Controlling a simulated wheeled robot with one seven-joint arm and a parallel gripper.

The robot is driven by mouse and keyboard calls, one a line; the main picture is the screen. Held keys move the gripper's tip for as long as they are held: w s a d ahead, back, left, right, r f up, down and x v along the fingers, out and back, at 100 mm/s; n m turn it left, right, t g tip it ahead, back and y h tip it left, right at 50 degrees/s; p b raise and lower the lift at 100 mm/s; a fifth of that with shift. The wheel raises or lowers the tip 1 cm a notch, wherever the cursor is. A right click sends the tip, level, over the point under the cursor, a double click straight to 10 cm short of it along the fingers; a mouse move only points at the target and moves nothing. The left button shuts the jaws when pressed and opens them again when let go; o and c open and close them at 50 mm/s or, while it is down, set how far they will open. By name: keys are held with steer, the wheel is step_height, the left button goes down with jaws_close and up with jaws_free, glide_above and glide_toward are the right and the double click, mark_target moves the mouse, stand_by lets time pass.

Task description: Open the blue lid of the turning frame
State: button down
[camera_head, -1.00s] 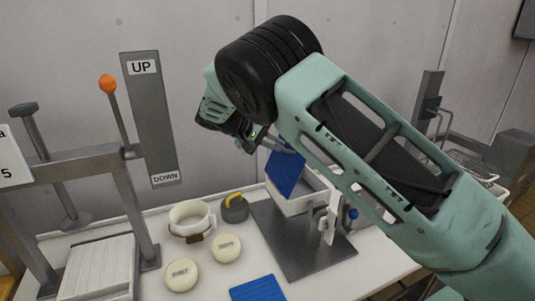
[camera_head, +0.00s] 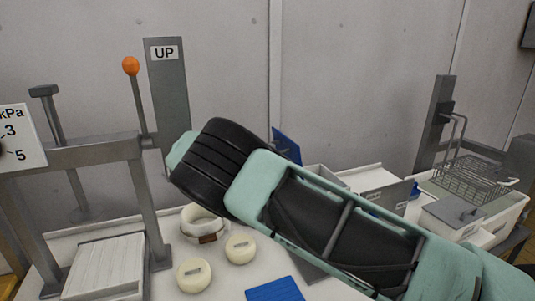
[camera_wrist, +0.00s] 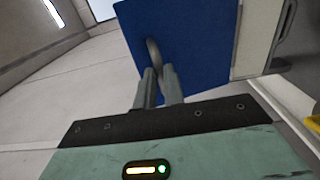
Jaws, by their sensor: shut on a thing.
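The blue lid (camera_head: 287,146) stands steeply raised at the grey turning frame (camera_head: 320,178) in the head view. Most of the frame is hidden behind my arm. In the wrist view the lid (camera_wrist: 200,40) fills the upper middle as a flat blue plate with a curved grey handle (camera_wrist: 152,52). My gripper (camera_wrist: 157,74) is shut on this handle, its two fingers close together around it. In the head view my gripper is hidden behind my arm.
A lever with an orange knob (camera_head: 130,65) and the UP post (camera_head: 168,100) stand left. A wire basket (camera_head: 468,178) is at right.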

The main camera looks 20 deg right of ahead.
stand_by(0.4)
steer(key=c, duration=1.5)
jaws_free()
steer(key=shift+a+f, duration=0.1)
steer(key=shift+a, duration=0.05)
steer(key=shift+a+b, duration=1.5)
steer(key=shift+a, duration=2.15)
